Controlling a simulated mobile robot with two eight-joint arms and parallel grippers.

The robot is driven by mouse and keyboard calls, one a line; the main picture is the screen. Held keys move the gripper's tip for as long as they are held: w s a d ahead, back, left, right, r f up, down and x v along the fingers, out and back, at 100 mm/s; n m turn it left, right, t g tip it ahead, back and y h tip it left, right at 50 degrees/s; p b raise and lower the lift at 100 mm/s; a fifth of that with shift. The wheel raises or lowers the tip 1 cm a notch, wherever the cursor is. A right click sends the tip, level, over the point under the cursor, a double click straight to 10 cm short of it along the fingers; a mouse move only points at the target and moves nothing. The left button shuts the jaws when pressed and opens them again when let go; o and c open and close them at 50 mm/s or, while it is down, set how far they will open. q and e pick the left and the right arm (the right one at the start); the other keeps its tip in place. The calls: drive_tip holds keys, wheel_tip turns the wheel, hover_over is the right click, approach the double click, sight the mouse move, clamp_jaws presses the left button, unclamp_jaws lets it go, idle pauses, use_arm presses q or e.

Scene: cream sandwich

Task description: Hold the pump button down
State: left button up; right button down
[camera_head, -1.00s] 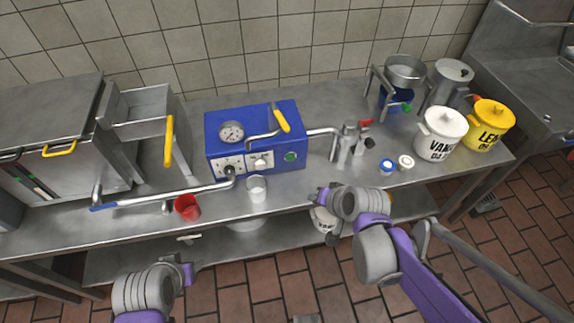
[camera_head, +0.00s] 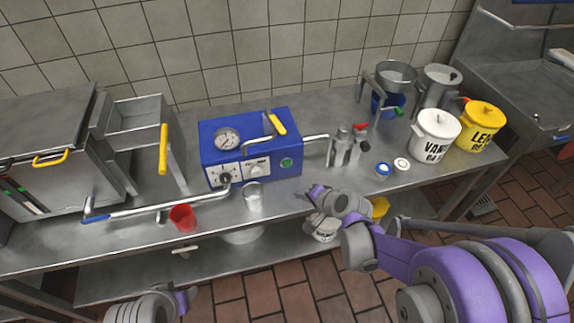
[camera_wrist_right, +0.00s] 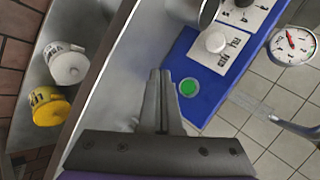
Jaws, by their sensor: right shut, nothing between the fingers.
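The pump button is most likely the round green button (camera_head: 286,162) on the right of the blue machine's (camera_head: 262,178) front panel. It also shows in the right wrist view (camera_wrist_right: 188,87). My right gripper (camera_head: 314,191) is shut and empty, in front of the machine and to the lower right of the button in the head view. In the right wrist view its closed fingers (camera_wrist_right: 160,76) appear just left of the button, with a visible gap. My left gripper (camera_head: 186,298) is low at the bottom left of the head view, away from the machine; its fingers are unclear.
A metal cup (camera_head: 253,196) and a red cup (camera_head: 182,217) stand before the machine. A pipe and metal valve (camera_head: 346,147) are on its right. White (camera_head: 435,137) and yellow (camera_head: 482,126) pots stand further right. The counter's front edge lies beneath my right gripper.

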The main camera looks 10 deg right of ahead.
sight(287, 163)
drive_tip(key=shift+w+a+p, duration=0.2)
drive_tip(key=shift+w+p, duration=0.1)
drive_tip(key=shift+w, duration=4.05)
drive_tip(key=shift+w, duration=0.45)
drive_tip(key=shift+w, duration=0.4)
idle(2.8)
